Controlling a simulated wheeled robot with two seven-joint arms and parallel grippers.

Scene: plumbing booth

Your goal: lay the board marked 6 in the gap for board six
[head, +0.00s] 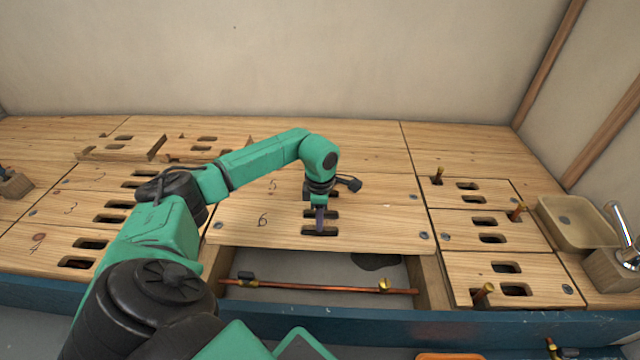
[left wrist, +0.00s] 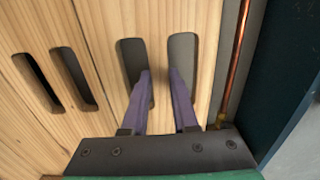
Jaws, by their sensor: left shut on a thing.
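The board marked 6 (head: 262,222) is a pale wooden plank with two dark slots, in the middle of the head view. It lies flat, just behind the open gap (head: 315,270), and its front edge is at the gap's back side. I cannot tell if it is raised a little. My left gripper (head: 320,226) points down at the board, its purple fingers (left wrist: 160,78) in the two slots. It is shut on the strip of wood between them in the left wrist view (left wrist: 157,52). My right gripper is out of view.
A copper pipe (head: 320,288) runs across the gap, with a brass fitting. The board marked 5 (head: 285,184) is behind. Slotted boards with upright copper stubs (head: 490,240) lie to the right, beside a tan basin (head: 573,222). A loose board (head: 122,147) lies at back left.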

